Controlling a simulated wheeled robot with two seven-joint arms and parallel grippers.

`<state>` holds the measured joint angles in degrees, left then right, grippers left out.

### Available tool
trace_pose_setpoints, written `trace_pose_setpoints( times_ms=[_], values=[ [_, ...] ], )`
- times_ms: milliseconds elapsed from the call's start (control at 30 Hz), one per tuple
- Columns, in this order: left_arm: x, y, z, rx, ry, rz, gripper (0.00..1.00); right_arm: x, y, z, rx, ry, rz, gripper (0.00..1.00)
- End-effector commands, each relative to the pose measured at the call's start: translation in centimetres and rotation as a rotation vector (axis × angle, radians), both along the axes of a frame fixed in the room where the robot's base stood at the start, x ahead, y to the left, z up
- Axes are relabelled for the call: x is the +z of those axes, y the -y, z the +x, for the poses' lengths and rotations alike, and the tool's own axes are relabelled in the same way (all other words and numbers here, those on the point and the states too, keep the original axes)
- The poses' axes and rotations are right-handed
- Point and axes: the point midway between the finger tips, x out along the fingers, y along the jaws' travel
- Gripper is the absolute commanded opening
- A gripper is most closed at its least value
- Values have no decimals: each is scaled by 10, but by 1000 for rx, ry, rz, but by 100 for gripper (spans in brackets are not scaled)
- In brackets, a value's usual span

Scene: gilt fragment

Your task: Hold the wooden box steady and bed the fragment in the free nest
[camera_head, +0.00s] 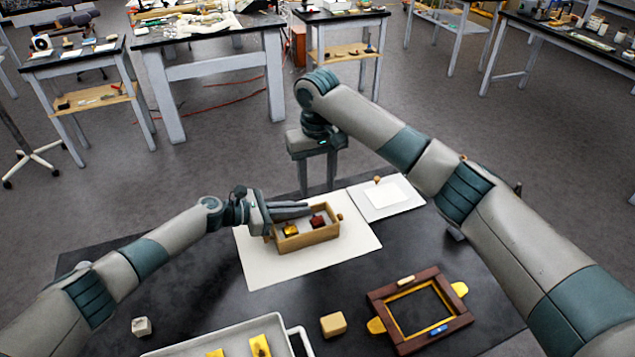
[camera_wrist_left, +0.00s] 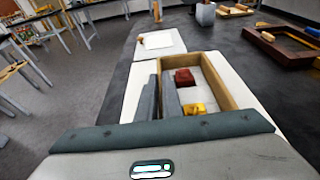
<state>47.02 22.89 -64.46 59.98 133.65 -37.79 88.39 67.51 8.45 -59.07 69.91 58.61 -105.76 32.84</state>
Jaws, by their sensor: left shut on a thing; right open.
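The open wooden box (camera_head: 322,238) stands on a white sheet; it also shows in the left wrist view (camera_wrist_left: 236,92). Inside lie a gold piece (camera_head: 291,230) and a dark red block (camera_head: 318,222), side by side. My left gripper (camera_head: 308,210) is shut on the box's back wall, its fingers lying along it. In the left wrist view my left gripper (camera_wrist_left: 164,92) covers part of the box's inside. Gold pieces (camera_head: 262,346) lie in the white tray (camera_head: 302,335) at the front. My right gripper (camera_head: 317,188) is open and empty, pointing down beyond the box. I cannot tell which nest is free.
A white pad (camera_head: 405,208) with a small brown knob (camera_head: 377,180) lies right of the box. A brown frame (camera_head: 384,312) with gilt edging, a tan block (camera_head: 333,325) and a whitish cube (camera_head: 142,327) are nearer. The dark table between the box and tray is clear.

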Motion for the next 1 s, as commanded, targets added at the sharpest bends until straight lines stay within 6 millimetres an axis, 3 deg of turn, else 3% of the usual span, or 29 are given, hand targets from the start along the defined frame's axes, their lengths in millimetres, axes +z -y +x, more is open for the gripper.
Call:
trace_pose_setpoints(
  times_ms=[133,233,267,667,1000],
  values=[
    [-5,-4,0,4,-3,9,0,0,0,0,0,0,0,44],
    [-5,-4,0,4,-3,9,25,0,0,0,0,0,0,44],
    [-5,-4,0,4,-2,8,28,0,0,0,0,0,0,44],
    [-1,-4,-1,2,-2,4,28,0,0,0,0,0,0,44],
    [8,-31,-9,3,0,3,28,0,0,0,0,0,0,44]
  ],
)
